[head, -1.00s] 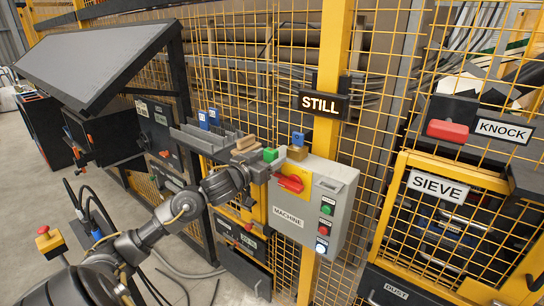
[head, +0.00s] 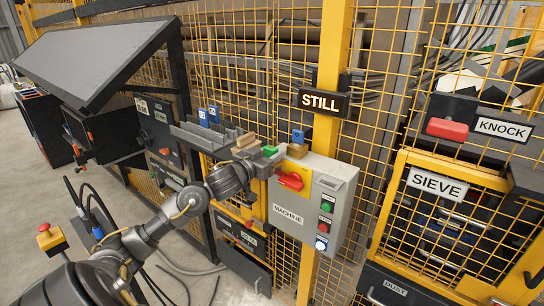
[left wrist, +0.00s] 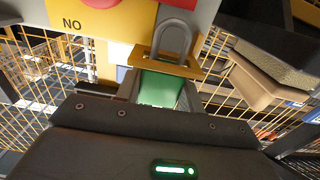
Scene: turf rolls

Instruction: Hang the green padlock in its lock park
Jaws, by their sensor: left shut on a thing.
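The green padlock (head: 270,151) is at the upper left corner of the grey machine box, beside the red switch handle (head: 290,181). My left gripper (head: 264,160) is shut on its green body, which also shows between the jaws in the left wrist view (left wrist: 159,88). There its grey shackle (left wrist: 175,38) points away from the gripper and overlaps a yellow-brown bracket (left wrist: 165,66). I cannot tell whether the shackle passes through it. No lock park can be told for sure. My right gripper is not in view.
The machine box (head: 318,205) is on a yellow post. A blue padlock (head: 298,136) is above it on a tan block. A grey rack (head: 195,136) with blue tags and tan blocks (head: 246,141) lies to the left. Yellow mesh fencing stands behind.

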